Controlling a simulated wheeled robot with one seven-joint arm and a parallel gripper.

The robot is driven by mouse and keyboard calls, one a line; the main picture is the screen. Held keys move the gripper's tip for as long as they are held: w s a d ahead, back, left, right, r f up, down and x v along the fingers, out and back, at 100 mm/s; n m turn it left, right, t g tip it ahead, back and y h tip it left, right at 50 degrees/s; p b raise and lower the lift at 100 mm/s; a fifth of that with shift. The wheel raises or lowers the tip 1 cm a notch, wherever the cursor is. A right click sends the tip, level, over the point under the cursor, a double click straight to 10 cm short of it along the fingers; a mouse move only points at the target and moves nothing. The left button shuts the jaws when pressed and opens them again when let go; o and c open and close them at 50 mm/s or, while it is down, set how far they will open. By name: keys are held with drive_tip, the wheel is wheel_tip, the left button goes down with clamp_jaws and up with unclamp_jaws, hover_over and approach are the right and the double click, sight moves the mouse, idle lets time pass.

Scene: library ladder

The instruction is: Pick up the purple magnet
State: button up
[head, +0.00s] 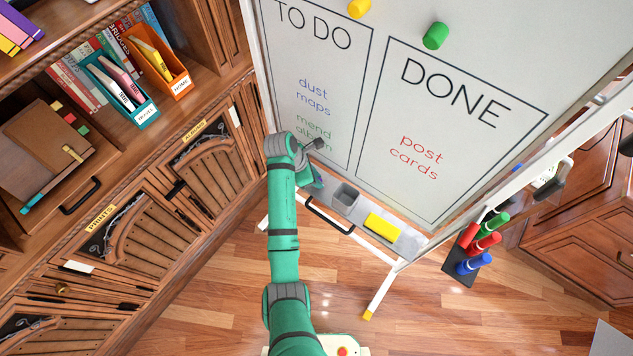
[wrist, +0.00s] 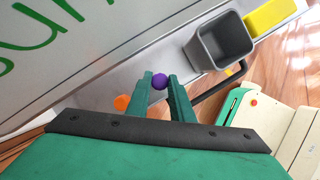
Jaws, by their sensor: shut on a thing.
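The purple magnet (wrist: 160,81) shows in the wrist view as a small round purple piece between the fingertips of my gripper (wrist: 161,84). The green fingers are shut on it, just in front of the grey ledge (wrist: 188,62) of the whiteboard (head: 350,60). I cannot tell whether the magnet still touches the ledge. In the head view my gripper (head: 314,180) is at the ledge's left end, below the TO DO panel, mostly covered by my arm, and the magnet is hidden there.
An orange magnet (wrist: 122,102) is close left of my fingers. A grey cup (head: 346,195) and a yellow eraser (head: 382,227) sit on the ledge to the right. A black handle (head: 330,218) runs below it. Shelves (head: 110,150) stand at left; markers (head: 475,245) are at right.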

drive_tip(key=s+a+r, duration=0.2)
drive_tip(key=s+r, duration=0.5)
drive_tip(key=shift+a, duration=0.4)
drive_tip(key=s+a+r, duration=0.2)
drive_tip(key=s+r, duration=0.4)
drive_tip(key=r, duration=0.1)
drive_tip(key=shift+a+r, duration=0.15)
drive_tip(key=shift+r, duration=0.15)
idle(1.6)
idle(0.4)
